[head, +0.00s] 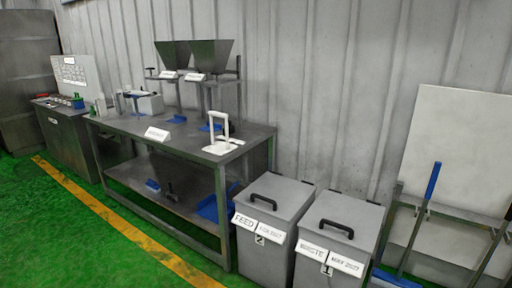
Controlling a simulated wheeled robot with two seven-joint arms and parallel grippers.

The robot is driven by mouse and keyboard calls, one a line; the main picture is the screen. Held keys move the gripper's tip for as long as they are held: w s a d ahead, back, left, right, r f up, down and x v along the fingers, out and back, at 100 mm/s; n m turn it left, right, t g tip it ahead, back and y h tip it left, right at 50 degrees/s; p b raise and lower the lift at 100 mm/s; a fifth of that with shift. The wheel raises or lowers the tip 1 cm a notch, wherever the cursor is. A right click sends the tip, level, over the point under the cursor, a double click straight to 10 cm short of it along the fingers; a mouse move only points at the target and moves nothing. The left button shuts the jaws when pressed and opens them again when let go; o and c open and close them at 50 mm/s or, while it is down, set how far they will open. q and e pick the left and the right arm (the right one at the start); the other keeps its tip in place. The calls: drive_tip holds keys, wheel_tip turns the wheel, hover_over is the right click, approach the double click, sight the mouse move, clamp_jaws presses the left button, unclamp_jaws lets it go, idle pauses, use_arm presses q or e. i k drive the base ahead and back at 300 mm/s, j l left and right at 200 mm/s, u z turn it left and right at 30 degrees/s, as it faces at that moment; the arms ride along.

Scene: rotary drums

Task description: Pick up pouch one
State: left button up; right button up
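I cannot pick out pouch one in the head view. A metal workbench (190,138) stands against the wall. Its top carries small blue items (176,119) that are too small to identify. More blue items (208,208) lie on its lower shelf. Two dark hoppers (211,55) stand at the back of the bench. Neither of my grippers shows in this view.
Two grey lidded bins, labelled FEED (268,228) and WASTE (338,243), stand right of the bench. A pale board (455,145) and a blue-handled tool (433,182) lean at the right. The green floor (60,235) is clear at the front left.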

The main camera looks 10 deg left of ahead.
sight(100, 104)
drive_tip(key=i+j+u, duration=0.2)
drive_tip(key=i+u, duration=0.55)
drive_tip(key=i+j+z, duration=0.1)
drive_tip(key=i+j, duration=0.15)
drive_tip(key=i+j+z, duration=0.15)
drive_tip(key=j, duration=0.2)
drive_tip(key=i+j+z, duration=0.1)
drive_tip(key=i+j, duration=0.15)
drive_tip(key=i+j+z, duration=0.1)
drive_tip(key=j, duration=0.35)
drive_tip(key=i+j+z, duration=0.1)
drive_tip(key=i+j, duration=0.3)
drive_tip(key=j, duration=0.8)
